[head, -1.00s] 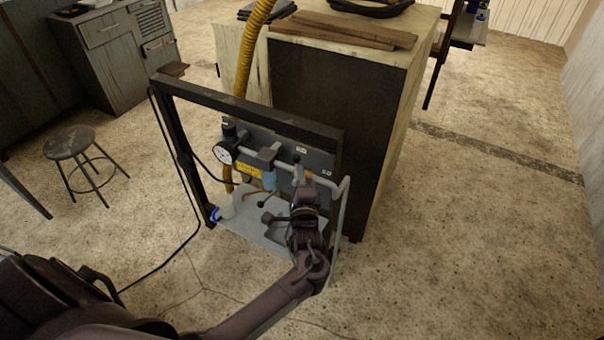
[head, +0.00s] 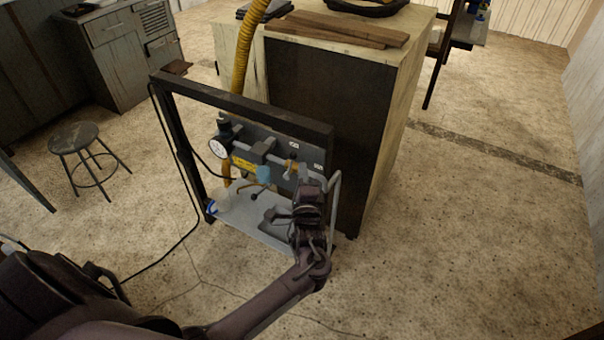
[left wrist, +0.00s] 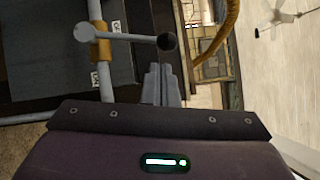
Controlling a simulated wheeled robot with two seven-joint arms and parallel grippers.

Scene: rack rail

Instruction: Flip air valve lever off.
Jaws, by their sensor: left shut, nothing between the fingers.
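The air valve is a brass-coloured body on a grey pipe (left wrist: 95,80), with a grey lever (left wrist: 135,37) ending in a dark round knob (left wrist: 167,41). In the left wrist view the lever extends to the right from the valve. The brass valve body (head: 290,166) also shows small in the head view. My left gripper (head: 314,182) is at the right end of the panel, close to the valve. Its fingers (left wrist: 160,72) are together and empty, just below the knob in the wrist view. I cannot tell whether they touch it. My right gripper is not in view.
A dark rack frame (head: 240,100) surrounds the panel, with a gauge (head: 217,148) and pale base plate (head: 240,222). A yellow hose (head: 243,50) rises behind it. A cabinet (head: 330,120) stands behind. A stool (head: 74,139) is left; open floor lies right.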

